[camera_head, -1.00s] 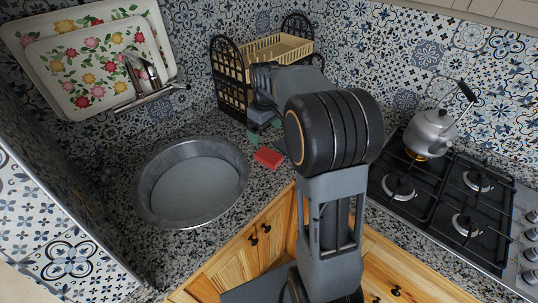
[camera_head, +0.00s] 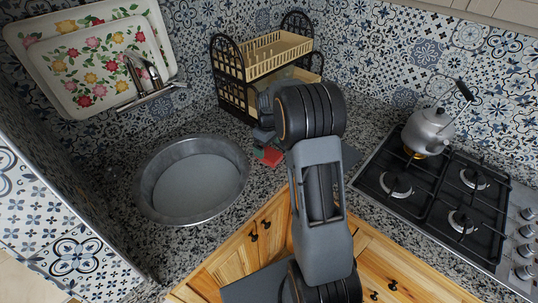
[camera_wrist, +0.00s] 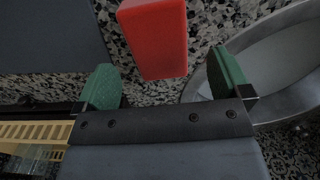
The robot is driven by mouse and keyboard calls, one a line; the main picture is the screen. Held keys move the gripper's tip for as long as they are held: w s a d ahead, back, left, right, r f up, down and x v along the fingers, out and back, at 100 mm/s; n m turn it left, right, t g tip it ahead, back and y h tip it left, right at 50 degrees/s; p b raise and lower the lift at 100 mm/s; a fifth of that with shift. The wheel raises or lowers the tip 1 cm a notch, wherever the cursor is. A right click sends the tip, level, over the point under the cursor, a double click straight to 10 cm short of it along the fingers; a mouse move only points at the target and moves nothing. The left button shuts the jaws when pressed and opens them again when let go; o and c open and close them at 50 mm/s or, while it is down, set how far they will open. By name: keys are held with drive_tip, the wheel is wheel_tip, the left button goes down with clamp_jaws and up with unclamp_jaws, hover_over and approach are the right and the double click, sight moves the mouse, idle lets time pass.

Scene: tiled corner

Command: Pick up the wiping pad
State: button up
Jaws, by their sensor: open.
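The wiping pad is a small red block (camera_head: 272,157) on the speckled counter, to the right of the round metal basin. My gripper (camera_head: 260,143) is right by it in the head view, and my arm hides part of the jaws there. In the wrist view the red pad (camera_wrist: 155,38) is at the top middle, its near end lying between the two green fingertips. The gripper (camera_wrist: 162,68) is open, with a visible gap between the pad and each finger. Whether the fingers are level with the pad or above it I cannot tell.
The metal basin (camera_head: 148,196) is close on the left. A two-tier dish rack (camera_head: 232,88) stands behind my arm. A kettle (camera_head: 427,132) sits on the gas hob (camera_head: 385,205) at the right. Floral trays (camera_head: 60,68) lean at the back left, near a tap (camera_head: 150,95).

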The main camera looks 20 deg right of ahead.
sight(268, 152)
drive_tip(key=shift+d+f+p, duration=0.1)
drive_tip(key=shift+f+p, duration=0.35)
drive_tip(key=shift+f, duration=1.7)
drive_tip(key=shift+c, duration=0.4)
drive_tip(key=c, duration=0.9)
